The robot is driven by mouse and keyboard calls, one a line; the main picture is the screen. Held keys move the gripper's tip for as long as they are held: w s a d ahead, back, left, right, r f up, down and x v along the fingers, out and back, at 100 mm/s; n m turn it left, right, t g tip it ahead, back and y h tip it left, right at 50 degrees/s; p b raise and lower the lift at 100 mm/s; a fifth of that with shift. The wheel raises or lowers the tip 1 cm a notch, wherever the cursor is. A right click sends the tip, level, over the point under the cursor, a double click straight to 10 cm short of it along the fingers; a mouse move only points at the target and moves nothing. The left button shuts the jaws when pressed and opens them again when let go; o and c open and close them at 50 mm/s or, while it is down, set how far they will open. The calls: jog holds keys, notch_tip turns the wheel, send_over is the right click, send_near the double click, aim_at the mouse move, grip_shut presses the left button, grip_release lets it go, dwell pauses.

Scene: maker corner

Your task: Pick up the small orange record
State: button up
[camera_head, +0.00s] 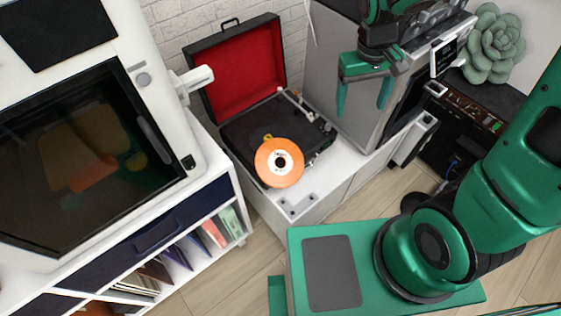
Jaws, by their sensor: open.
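The small orange record (264,164) has a white label with a dark centre. It rests on the front part of the open record player (245,131), partly over its front edge. My green gripper (363,112) is up and to the right of the record, fingers pointing down, open and empty. It hangs in front of the grey machine, clear of the record. Whether anything lies under the record cannot be told.
The record player's red-lined lid (241,68) stands open behind it. A grey box-shaped machine (335,65) stands right of the player. A white 3D-printer-like cabinet (150,60) stands left, on a shelf unit (215,195) with books. A succulent (492,45) is at the upper right.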

jog(key=w+a+f+n, duration=0.25)
jog(key=a+f, duration=0.55)
jog(key=a, duration=0.6)
jog(key=n+y, duration=0.1)
jog(key=n, duration=0.2)
send_over(268, 169)
notch_tip(268, 169, down, 12)
jog(key=shift+s+a+f, duration=0.1)
jog(key=shift+s+a, duration=0.05)
jog(key=shift+f, duration=3.05)
jog(key=c, duration=1.2)
jog(key=shift+r, duration=0.15)
notch_tip(268, 169, up, 10)
jog(key=shift+f, duration=0.1)
